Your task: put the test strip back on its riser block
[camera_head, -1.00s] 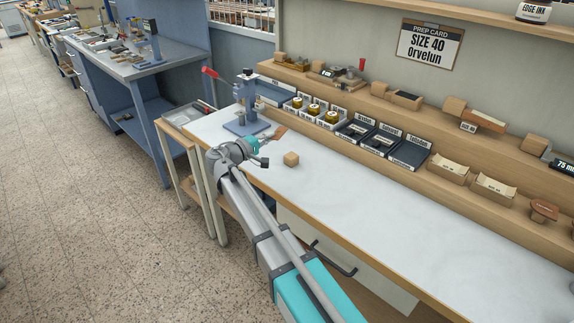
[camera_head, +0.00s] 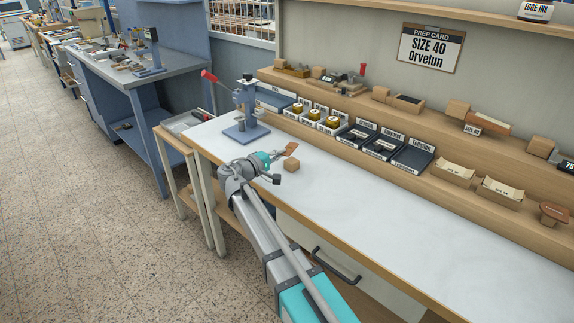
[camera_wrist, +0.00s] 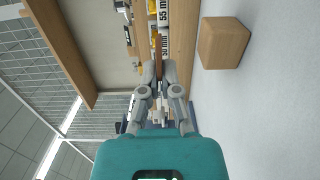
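The test strip is a flat brown piece (camera_head: 290,148), seen edge-on in the wrist view (camera_wrist: 158,48). My gripper (camera_wrist: 159,72) is shut on its near end and holds it out ahead; in the head view my gripper (camera_head: 277,156) is above the worktop. The riser block is a small wooden cube (camera_head: 291,165) on the white bench top. It shows at upper right in the wrist view (camera_wrist: 223,43), to the right of the strip and apart from it there. In the head view the strip appears just behind the block's top. The exact height gap is unclear.
A blue stamping press (camera_head: 246,115) with a red lever stands at the bench's left end. Foil rolls (camera_head: 314,113) and dark labelled trays (camera_head: 384,146) line the back. A wooden shelf (camera_head: 420,117) runs behind. The bench top (camera_head: 400,225) right of the block is clear.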

